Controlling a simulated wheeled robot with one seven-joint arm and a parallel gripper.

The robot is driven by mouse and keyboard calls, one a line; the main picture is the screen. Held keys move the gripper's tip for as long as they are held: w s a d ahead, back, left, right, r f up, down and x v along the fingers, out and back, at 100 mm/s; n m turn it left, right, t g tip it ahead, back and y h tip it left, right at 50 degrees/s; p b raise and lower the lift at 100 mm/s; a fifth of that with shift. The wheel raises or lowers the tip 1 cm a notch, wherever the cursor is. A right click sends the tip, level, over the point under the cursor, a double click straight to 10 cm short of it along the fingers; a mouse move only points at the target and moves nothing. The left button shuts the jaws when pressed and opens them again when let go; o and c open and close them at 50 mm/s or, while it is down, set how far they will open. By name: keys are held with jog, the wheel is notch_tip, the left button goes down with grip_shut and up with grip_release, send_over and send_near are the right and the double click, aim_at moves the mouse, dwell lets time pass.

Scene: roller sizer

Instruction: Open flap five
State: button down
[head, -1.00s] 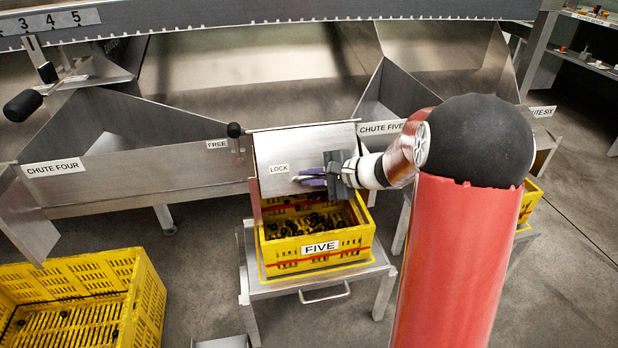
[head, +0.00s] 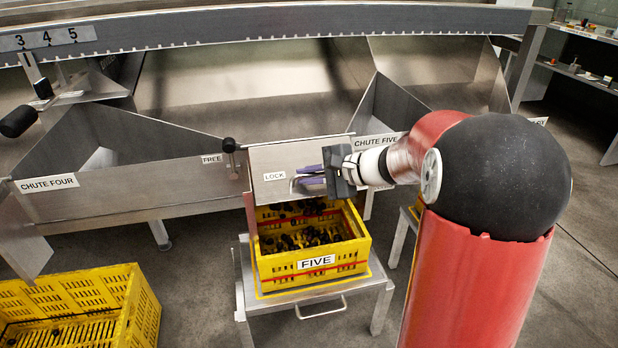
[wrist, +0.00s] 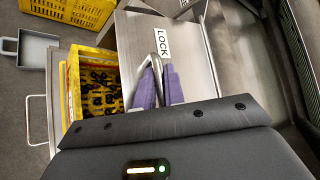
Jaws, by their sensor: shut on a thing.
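Flap five (head: 290,157) is a plain metal plate across the mouth of chute five, above the crate, with a LOCK label (head: 274,176). My gripper (head: 303,183) reaches it from the right, its purple fingers at the flap's lower part beside the label. In the wrist view my gripper (wrist: 158,88) is shut on the bent metal handle (wrist: 160,50) of the flap. A black-knobbed lever (head: 230,147) stands at the flap's left edge, near a FREE label (head: 212,159). A CHUTE FIVE label (head: 378,141) is partly behind my arm.
The yellow crate FIVE (head: 316,264), holding small dark fruit, stands on a metal stand (head: 320,296) below the flap. Another yellow crate (head: 140,310) is at lower left. Chute four (head: 110,205) is to the left.

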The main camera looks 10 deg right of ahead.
jog(key=shift+w+r, duration=0.15)
jog(key=shift+r, duration=0.05)
jog(key=c, duration=1.5)
grip_release()
jog(key=shift+f, duration=0.15)
jog(key=v, duration=0.8)
jog(key=s+a+f+n+g+h, duration=0.1)
jog(key=s+a+n+g+h, duration=0.25)
jog(key=s+a+n, duration=0.6)
jog(key=s+d+f+n+h, duration=0.1)
jog(key=s+d+n+h, duration=0.1)
jog(key=s, duration=0.5)
jog(key=s+d+f+n+h, duration=0.1)
jog(key=s+d+h, duration=0.1)
jog(key=s+h, duration=0.2)
jog(key=s, duration=0.3)
jog(key=shift+s+d+f+n+t+h, duration=0.2)
jog(key=shift+s+d+n+t+h, duration=0.05)
jog(key=shift+d+n+t+h, duration=0.1)
